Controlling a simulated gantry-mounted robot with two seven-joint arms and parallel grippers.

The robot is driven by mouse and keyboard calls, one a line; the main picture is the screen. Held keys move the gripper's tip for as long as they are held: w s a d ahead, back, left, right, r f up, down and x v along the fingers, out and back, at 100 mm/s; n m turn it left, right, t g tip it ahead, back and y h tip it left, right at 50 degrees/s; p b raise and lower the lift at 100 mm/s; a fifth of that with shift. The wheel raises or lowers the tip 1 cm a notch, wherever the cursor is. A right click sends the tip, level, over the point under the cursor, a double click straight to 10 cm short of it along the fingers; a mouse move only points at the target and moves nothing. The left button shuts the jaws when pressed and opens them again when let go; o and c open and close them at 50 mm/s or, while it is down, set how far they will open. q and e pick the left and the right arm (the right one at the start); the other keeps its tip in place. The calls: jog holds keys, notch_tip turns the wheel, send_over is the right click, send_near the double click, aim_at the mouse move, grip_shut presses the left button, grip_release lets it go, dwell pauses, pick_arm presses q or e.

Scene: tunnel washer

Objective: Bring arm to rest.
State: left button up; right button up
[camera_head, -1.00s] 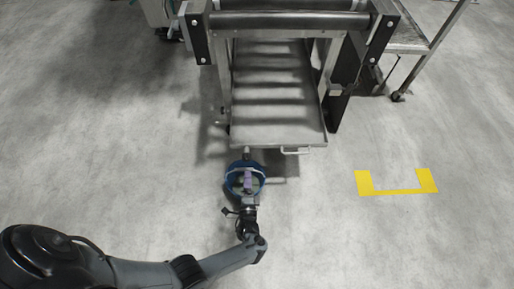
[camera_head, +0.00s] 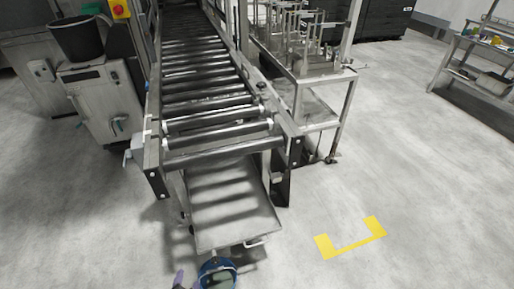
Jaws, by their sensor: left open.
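My left gripper (camera_head: 187,283) shows only by its purple fingertips at the bottom edge of the head view. It is open and holds nothing that I can see. The rest of the arm is out of the frame. A round blue container (camera_head: 219,265) stands just right of the fingertips, cut off by the bottom edge, with something greyish green inside. I cannot tell whether the fingertips touch its rim. My right gripper is not in view.
A steel rack (camera_head: 318,118) stands to the right. A yellow floor marking (camera_head: 350,249) lies on clear floor. Machine cabinets (camera_head: 103,105) stand at left.

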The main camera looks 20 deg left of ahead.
pick_arm(q)
jog(key=d+r+n+g+h+p, duration=0.1)
jog(key=d+r+h+p, duration=0.3)
jog(key=r, duration=0.6)
jog(key=s+d+r+n+g+h+b, duration=0.2)
jog(key=s+d+r+g, duration=0.45)
jog(key=s+r, duration=0.3)
notch_tip(320, 180, up, 38)
jog(key=p, duration=3.8)
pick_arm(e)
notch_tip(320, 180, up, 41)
pick_arm(q)
notch_tip(320, 180, down, 75)
jog(key=b, duration=7.5)
jog(key=shift+w+d, duration=0.15)
jog(key=shift+d, duration=0.05)
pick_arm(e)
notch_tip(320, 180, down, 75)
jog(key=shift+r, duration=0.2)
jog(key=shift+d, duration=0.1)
pick_arm(q)
jog(key=shift+c, duration=0.4)
